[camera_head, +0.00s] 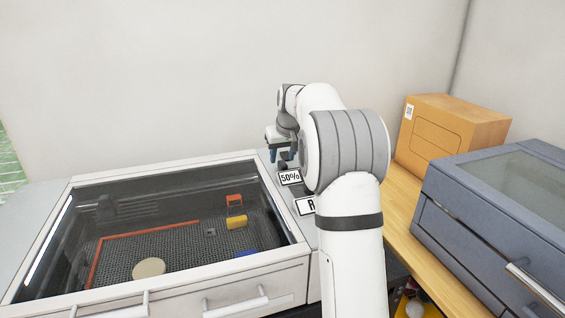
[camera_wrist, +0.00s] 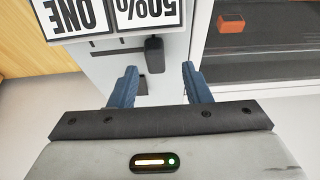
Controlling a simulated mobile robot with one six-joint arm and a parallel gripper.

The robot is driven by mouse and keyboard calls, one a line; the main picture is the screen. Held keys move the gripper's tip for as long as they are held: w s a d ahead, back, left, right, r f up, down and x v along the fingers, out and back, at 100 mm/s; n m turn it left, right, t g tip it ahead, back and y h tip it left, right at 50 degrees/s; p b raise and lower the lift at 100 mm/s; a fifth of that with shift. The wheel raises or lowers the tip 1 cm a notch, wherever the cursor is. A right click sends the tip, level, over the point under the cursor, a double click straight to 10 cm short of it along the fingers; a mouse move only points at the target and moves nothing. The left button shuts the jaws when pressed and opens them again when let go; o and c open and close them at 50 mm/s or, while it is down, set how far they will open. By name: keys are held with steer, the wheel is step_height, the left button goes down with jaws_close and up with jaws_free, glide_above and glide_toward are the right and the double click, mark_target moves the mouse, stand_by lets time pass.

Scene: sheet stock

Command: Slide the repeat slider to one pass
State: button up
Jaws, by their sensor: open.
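A grey control strip (camera_wrist: 108,68) runs along the machine's side. In the wrist view it carries upside-down signs, a "50%" sign (camera_wrist: 150,14) and a "ONE" sign (camera_wrist: 78,14). A black slider knob (camera_wrist: 154,55) stands on the strip by the "50%" sign. I cannot tell whether it is the repeat slider. A dark slot shows beside and below it. My gripper (camera_wrist: 160,84) is open, its blue fingers either side of the slot area, with the knob beyond the tips and nothing between them. In the head view my gripper (camera_head: 277,155) is over the strip, partly hidden by my arm.
The machine (camera_head: 155,285) has a glass lid over a dark bed with a yellow block, an orange piece and a round disc. A cardboard box (camera_head: 455,130) and a blue-grey case (camera_head: 500,215) stand on a wooden bench at right.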

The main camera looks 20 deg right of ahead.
steer(key=shift+v, duration=2.15)
